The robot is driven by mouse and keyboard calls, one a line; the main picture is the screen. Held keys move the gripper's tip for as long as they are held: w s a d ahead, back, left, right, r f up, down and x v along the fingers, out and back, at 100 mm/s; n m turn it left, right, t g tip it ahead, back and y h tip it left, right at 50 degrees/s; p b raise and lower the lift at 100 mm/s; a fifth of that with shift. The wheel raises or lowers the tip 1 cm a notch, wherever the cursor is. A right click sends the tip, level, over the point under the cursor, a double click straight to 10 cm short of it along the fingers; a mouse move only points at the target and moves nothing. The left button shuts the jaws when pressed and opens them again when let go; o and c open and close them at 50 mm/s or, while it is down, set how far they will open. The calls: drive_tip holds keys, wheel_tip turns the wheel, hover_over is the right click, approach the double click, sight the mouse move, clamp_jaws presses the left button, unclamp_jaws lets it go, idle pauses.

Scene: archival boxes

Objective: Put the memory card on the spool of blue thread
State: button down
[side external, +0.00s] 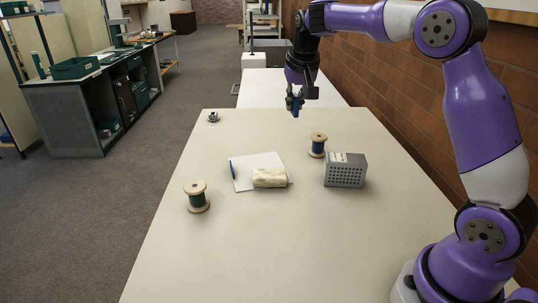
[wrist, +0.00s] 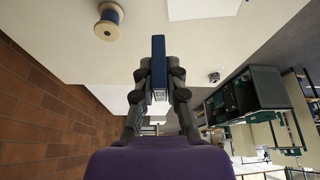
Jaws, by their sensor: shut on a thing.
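My gripper (side external: 294,100) is shut on a small blue memory card (side external: 296,109) and holds it up in the air above the far part of the table. In the wrist view the card (wrist: 158,52) stands out beyond the fingertips of my gripper (wrist: 159,75). The spool of blue thread (side external: 317,147) stands upright on the table, below and nearer the camera than the card. It also shows at the upper left of the wrist view (wrist: 108,21). The card and the spool are apart, and the top of the spool is bare.
A grey perforated metal box (side external: 346,171) stands close beside the blue spool. A cream wrapped bundle (side external: 269,178) and white paper (side external: 246,164) with a blue pen lie left. A dark green spool (side external: 197,197) stands further left. A small metal item (side external: 213,118) sits at the far left edge.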

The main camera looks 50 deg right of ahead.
drive_tip(key=d+m, duration=0.1)
hover_over(319, 136)
drive_tip(key=shift+m, duration=0.3)
wheel_tip(319, 136, down, 7)
drive_tip(key=shift+r, duration=0.15)
drive_tip(key=shift+f, duration=1.95)
drive_tip(key=shift+f, duration=0.2)
drive_tip(key=c, duration=0.9)
unclamp_jaws()
drive_tip(key=shift+c, duration=0.2)
